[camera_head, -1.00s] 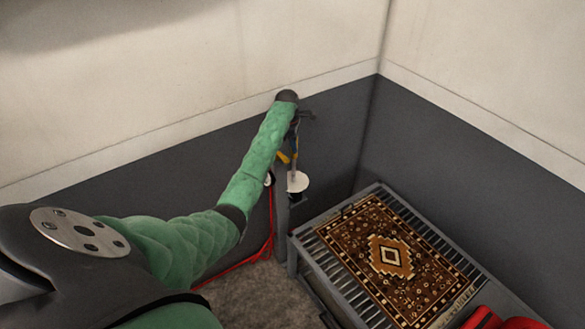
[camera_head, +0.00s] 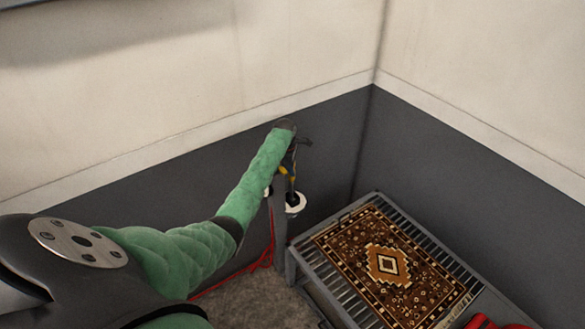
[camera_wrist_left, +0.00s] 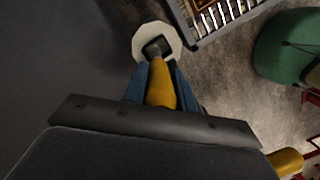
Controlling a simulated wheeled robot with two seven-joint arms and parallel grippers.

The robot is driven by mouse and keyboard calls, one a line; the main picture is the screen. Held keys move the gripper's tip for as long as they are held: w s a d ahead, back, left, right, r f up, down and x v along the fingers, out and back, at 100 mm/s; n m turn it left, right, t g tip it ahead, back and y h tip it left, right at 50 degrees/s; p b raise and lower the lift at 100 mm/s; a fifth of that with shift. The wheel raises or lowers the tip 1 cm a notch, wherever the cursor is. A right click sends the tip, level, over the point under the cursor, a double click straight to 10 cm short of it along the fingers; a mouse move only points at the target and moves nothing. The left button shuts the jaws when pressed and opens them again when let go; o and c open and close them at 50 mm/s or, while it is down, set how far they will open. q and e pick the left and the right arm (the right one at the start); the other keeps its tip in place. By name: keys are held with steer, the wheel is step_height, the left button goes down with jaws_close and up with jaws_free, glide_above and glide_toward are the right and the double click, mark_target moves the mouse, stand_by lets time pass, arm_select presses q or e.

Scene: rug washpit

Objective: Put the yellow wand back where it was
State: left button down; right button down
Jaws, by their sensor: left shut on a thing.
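The yellow wand (camera_wrist_left: 160,85) is between the blue fingers of my left gripper (camera_wrist_left: 153,80), which is shut on it. In the head view, a small part of the wand (camera_head: 283,171) shows beside my left gripper (camera_head: 292,178), close to the dark wall. The wand's dark end lies over the middle of a white disc (camera_wrist_left: 139,42), which also shows in the head view (camera_head: 296,210). I cannot tell whether the disc belongs to the wand or touches its end. A grey post (camera_head: 280,228) stands just left of the disc. My right gripper is out of view.
A slatted grey rack (camera_head: 360,300) with a patterned brown rug (camera_head: 388,263) stands to the right. A red hose (camera_head: 262,262) runs down by the post to the carpeted floor. Dark-and-white walls meet in a corner behind. A red object (camera_head: 500,323) sits at the lower right.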

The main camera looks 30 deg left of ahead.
arm_select(q)
steer(key=c, duration=1.1)
jaws_free()
steer(key=shift+f, duration=0.1)
